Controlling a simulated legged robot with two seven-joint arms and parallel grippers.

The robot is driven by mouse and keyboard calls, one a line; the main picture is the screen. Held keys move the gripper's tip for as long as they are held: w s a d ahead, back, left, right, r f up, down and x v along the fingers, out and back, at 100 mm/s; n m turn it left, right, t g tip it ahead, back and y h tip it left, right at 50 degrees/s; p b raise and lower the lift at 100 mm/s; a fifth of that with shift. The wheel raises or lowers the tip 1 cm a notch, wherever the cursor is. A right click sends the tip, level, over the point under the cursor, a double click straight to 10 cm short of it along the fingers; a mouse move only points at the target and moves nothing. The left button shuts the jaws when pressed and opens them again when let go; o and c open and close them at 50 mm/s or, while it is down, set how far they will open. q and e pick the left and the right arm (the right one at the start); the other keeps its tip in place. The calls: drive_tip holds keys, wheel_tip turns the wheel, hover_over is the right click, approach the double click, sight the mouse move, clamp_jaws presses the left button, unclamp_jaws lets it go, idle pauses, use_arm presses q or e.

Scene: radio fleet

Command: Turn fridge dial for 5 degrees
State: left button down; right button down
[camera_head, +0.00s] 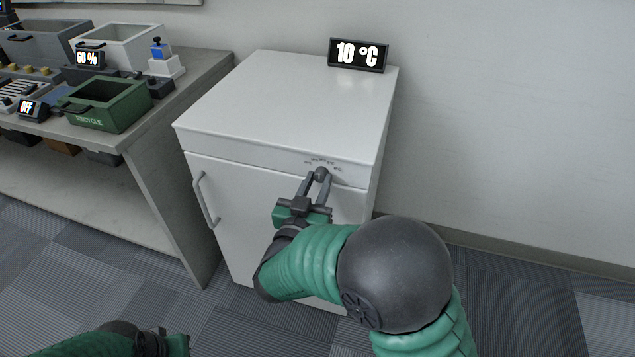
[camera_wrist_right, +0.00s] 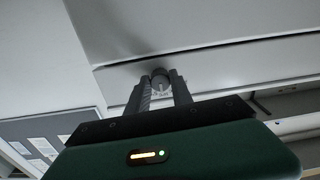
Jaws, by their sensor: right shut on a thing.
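The white fridge (camera_head: 282,105) stands against the wall, its door shut, with a grey handle (camera_head: 205,200) at the door's left side. A small dark dial (camera_head: 320,173) sits on its front upper edge under faint markings. My right gripper (camera_head: 317,180) is shut on the dial, one finger on each side. The dial shows between the fingers in the right wrist view (camera_wrist_right: 160,78). A black display (camera_head: 357,55) on top of the fridge reads 10 °C. My left gripper (camera_head: 165,345) is at the bottom left edge, partly cut off, away from the fridge.
A grey table (camera_head: 150,130) at the left holds a green recycle bin (camera_head: 105,105), a white bin (camera_head: 120,45) and other devices. Displays there read 60 % and OFF. The fridge's top is clear apart from its display. Carpet floor is free at the right.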

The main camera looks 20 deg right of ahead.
drive_tip(key=shift+m, duration=1)
drive_tip(key=shift+a+m+b, duration=0.1)
drive_tip(key=shift+m+b, duration=0.75)
drive_tip(key=shift+m, duration=1.05)
drive_tip(key=c, duration=1.1)
unclamp_jaws()
drive_tip(key=shift+w+f, duration=0.1)
drive_tip(key=shift+w, duration=0.05)
